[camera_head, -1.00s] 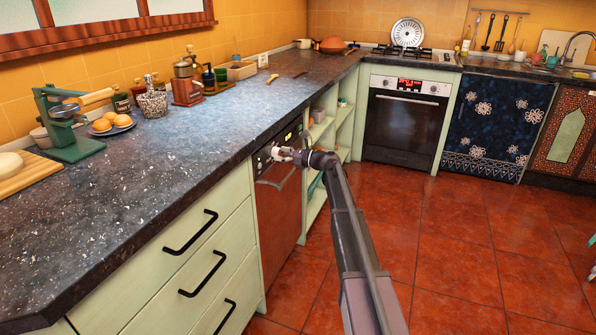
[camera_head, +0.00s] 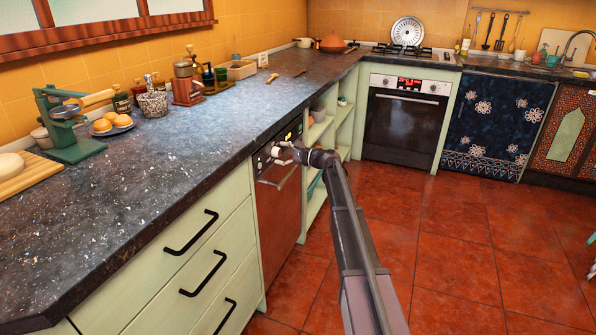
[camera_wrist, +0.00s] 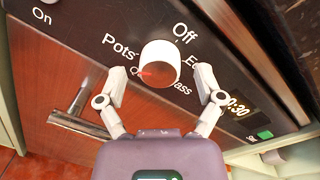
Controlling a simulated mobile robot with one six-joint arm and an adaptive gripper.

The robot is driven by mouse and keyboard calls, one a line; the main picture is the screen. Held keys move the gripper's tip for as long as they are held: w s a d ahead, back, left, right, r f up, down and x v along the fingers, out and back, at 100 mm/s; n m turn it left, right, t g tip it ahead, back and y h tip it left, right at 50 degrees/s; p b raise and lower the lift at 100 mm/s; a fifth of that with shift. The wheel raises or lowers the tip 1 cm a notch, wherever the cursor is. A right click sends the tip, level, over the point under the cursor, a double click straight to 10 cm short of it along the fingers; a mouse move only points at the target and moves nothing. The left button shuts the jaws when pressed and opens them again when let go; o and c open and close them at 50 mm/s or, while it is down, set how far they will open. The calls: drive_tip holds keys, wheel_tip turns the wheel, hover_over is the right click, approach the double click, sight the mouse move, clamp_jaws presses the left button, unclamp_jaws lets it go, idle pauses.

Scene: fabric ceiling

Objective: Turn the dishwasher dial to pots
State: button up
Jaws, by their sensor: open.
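The dishwasher (camera_head: 275,225) has a reddish-brown wood front and a dark control panel, below the counter in the head view. Its round white dial (camera_wrist: 160,60) is in the upper middle of the wrist view. My gripper (camera_wrist: 160,72) is open, with one finger on each side of the dial and gaps visible. In the head view my gripper (camera_head: 279,152) is at the panel.
The dishwasher's bar handle (camera_wrist: 72,110) is at left below the panel. A display (camera_wrist: 238,107) and a green-lit button (camera_wrist: 265,134) are to the right. The countertop (camera_head: 215,130) overhangs above, and drawers with black handles (camera_head: 203,273) stand nearer.

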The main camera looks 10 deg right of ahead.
drive_tip(key=n, duration=0.6)
drive_tip(key=shift+r+n+h, duration=0.1)
drive_tip(key=shift+n+h, duration=0.2)
drive_tip(key=shift+n, duration=0.1)
drive_tip(key=n, duration=0.3)
drive_tip(key=shift+n+t+p, duration=0.3)
drive_tip(key=shift+n, duration=0.1)
drive_tip(key=n, duration=0.3)
drive_tip(key=shift+n, duration=0.3)
drive_tip(key=n, duration=0.3)
drive_tip(key=shift+s+n+t, duration=0.1)
drive_tip(key=shift+n+t, duration=0.2)
drive_tip(key=n, duration=0.3)
drive_tip(key=shift+n, duration=0.3)
drive_tip(key=n, duration=0.3)
drive_tip(key=shift+a+n+b, duration=0.1)
drive_tip(key=shift+n+b, duration=0.2)
drive_tip(key=n, duration=0.3)
drive_tip(key=shift+n+t, duration=0.3)
drive_tip(key=shift+n, duration=0.1)
drive_tip(key=v, duration=1.4)
drive_tip(key=s+a+r+m+g+h+p, duration=0.1)
drive_tip(key=s+a+r+g+h+p, duration=0.1)
drive_tip(key=s+a+g+p, duration=0.2)
drive_tip(key=shift+s+a+m+p, duration=0.4)
drive_tip(key=shift+s+a+p, duration=1.3)
drive_tip(key=shift+a, duration=0.4)
drive_tip(key=shift+f, duration=0.1)
